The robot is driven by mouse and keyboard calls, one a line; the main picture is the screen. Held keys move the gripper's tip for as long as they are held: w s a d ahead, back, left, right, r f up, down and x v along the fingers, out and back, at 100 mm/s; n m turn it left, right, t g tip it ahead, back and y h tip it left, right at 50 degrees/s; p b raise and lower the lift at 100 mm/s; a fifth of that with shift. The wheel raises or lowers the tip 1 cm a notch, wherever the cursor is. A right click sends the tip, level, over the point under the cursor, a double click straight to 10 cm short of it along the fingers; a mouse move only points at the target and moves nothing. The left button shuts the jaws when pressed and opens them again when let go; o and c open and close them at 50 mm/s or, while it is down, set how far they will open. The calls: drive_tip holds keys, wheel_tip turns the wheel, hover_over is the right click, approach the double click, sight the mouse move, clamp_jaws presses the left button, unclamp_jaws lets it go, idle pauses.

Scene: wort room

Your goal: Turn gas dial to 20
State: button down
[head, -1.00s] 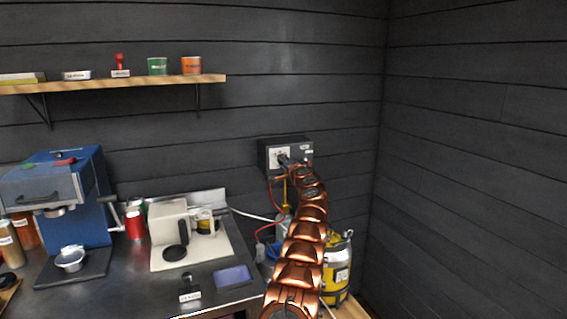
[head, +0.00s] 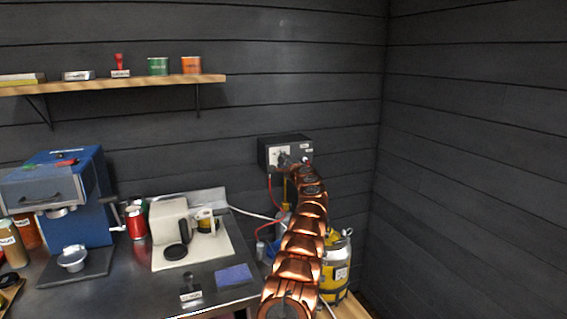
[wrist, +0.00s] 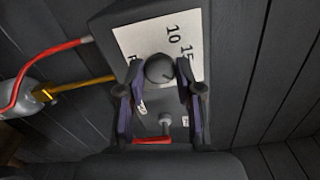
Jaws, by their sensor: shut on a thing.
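The gas dial (wrist: 159,67) is a dark round knob on a white scale plate (wrist: 187,32) on a dark wall box (head: 266,153). The numbers 10 and 15 can be read on the plate in the wrist view; others are hidden, and I see no 20. My gripper (wrist: 160,72) has its two purple-grey fingers shut on the dial, one on each side. In the head view my gripper (head: 286,160) reaches the front of the box, and my copper arm hides part of it. The dial's exact setting cannot be read.
A small grey knob (wrist: 165,121) and a red part (wrist: 152,141) lie below the dial. A yellow canister (head: 342,262) stands below right. The counter (head: 130,275) holds a blue machine (head: 82,190).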

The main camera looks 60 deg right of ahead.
drive_tip(key=c, duration=0.8)
unclamp_jaws()
drive_tip(key=shift+s+a, duration=0.1)
